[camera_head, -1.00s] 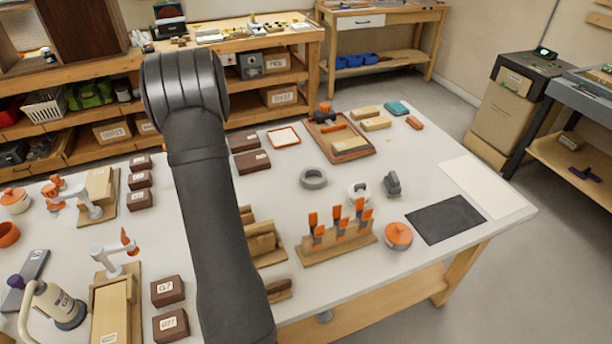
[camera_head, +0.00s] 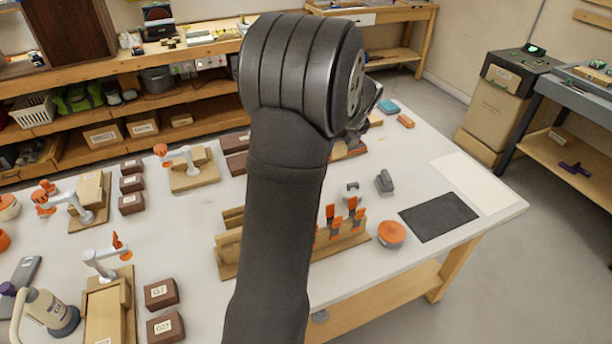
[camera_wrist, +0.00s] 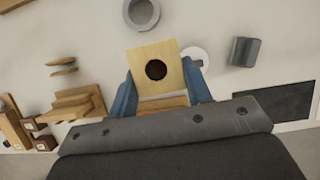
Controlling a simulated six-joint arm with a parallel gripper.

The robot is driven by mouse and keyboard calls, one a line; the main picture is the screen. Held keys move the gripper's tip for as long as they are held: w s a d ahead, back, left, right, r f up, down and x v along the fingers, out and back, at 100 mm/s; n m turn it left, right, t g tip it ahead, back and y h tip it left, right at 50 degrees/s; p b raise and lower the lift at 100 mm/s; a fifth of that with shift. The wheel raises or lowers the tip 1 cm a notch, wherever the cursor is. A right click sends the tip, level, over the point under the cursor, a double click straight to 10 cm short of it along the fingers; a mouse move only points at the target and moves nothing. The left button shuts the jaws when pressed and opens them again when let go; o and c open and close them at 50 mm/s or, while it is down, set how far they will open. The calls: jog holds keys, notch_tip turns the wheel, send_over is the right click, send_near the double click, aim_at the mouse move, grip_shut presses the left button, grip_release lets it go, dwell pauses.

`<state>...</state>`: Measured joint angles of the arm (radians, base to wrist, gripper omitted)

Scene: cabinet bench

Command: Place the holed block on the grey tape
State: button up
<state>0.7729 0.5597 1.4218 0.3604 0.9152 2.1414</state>
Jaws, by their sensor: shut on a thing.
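The holed block (camera_wrist: 142,62) is a light wooden square with a dark round hole, held between the two blue-grey fingers of my gripper (camera_wrist: 160,82) in the wrist view. The grey tape (camera_wrist: 129,18) is a thick grey ring lying on the table at the top edge of the wrist view, partly cut off. The block appears just below the tape in that picture, apart from it; its height above the table is hard to tell. In the head view my arm hides the tape and the block.
A white tape roll (camera_head: 350,190) and a grey object (camera_head: 384,182) stand near the tape. An orange-handled tool rack (camera_head: 345,235), an orange-topped round container (camera_head: 391,235) and a dark mat (camera_head: 438,217) lie around. Wooden pieces (camera_wrist: 78,105) show left in the wrist view.

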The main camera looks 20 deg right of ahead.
notch_tip(320, 180, down, 5)
jog(key=s+d, duration=0.1)
jog(key=s, duration=0.1)
jog(key=w+a+f, duration=0.1)
jog(key=w+f, duration=0.1)
jog(key=w, duration=0.1)
jog(key=w+a+f, duration=0.2)
jog(key=w, duration=0.1)
jog(key=w+a+f, duration=0.2)
jog(key=w+f, duration=0.1)
jog(key=w, duration=0.1)
jog(key=shift+w+a, duration=0.1)
jog(key=shift+f, duration=2.05)
jog(key=o, duration=1)
jog(key=shift+f, duration=0.15)
jog(key=v, duration=1.2)
jog(key=shift+a+r, duration=0.1)
jog(key=shift+r, duration=0.15)
